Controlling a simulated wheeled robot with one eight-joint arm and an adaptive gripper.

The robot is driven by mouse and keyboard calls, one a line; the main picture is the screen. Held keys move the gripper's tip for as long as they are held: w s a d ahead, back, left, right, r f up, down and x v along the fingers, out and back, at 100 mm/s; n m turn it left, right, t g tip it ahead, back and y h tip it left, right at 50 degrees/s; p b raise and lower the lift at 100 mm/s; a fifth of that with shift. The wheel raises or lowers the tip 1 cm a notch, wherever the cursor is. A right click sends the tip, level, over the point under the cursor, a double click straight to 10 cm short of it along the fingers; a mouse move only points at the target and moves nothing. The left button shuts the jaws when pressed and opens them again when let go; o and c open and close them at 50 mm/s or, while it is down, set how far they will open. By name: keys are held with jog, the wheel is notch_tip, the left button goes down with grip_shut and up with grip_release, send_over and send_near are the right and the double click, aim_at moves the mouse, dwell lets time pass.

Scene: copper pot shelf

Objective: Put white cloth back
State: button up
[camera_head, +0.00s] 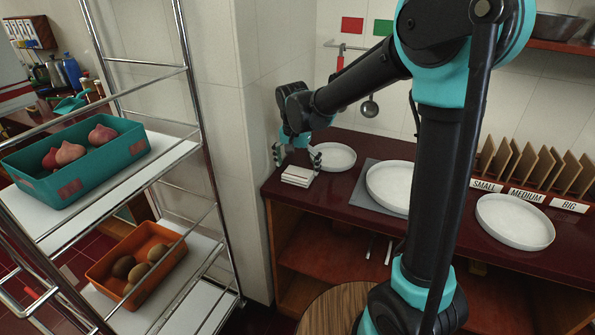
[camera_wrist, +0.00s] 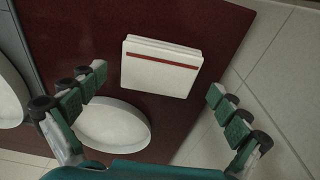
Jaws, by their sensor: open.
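The white cloth (camera_head: 298,176) is folded flat with a red stripe and lies on the dark red counter (camera_head: 335,205) near its left end. In the wrist view the cloth (camera_wrist: 161,66) lies ahead of my fingers, between their lines. My gripper (camera_head: 297,155) is above the counter, just over and behind the cloth. The wrist view shows the gripper (camera_wrist: 160,100) with its green-padded fingers spread wide and nothing between them. The fingers look apart from the cloth; the exact height gap is hard to tell.
A small white plate (camera_head: 334,157) is close beside the cloth. Larger plates (camera_head: 389,187) (camera_head: 515,221) stand further right by a labelled wooden rack (camera_head: 530,165). A tiled wall is close on the left. A metal shelf holds a teal crate (camera_head: 80,185) and an orange crate (camera_head: 110,262).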

aim_at(296, 175)
notch_tip(296, 175, up, 11)
jog(key=s, duration=0.1)
jog(key=shift+a, duration=0.2)
